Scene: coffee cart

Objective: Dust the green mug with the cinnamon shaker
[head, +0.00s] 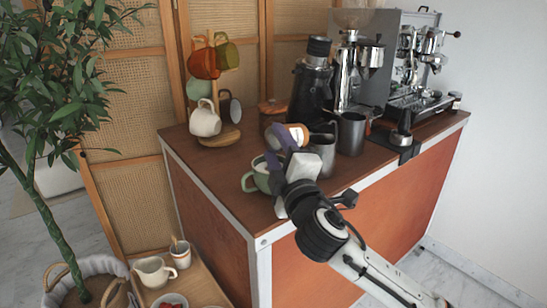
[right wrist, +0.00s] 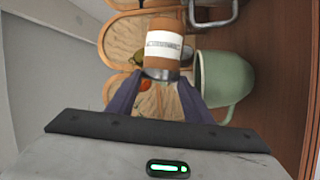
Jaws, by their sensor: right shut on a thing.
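The green mug (head: 262,183) stands on the cart top near its front left edge. It also shows in the right wrist view (right wrist: 226,80), just right of my fingers. My right gripper (head: 285,143) is shut on the cinnamon shaker (head: 297,131), a brown cylinder with a white label. The shaker also shows between the purple fingertips in the right wrist view (right wrist: 164,45). In the head view the shaker is tipped onto its side, close to the mug and above its rim level. My gripper partly hides the mug. My left gripper is out of view.
Metal pitchers (head: 351,133) stand right of my gripper. A mug tree (head: 229,85) with several mugs stands at the back left, beside a grinder (head: 312,85). An espresso machine (head: 415,80) is at the right. The cart's front left corner is clear.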

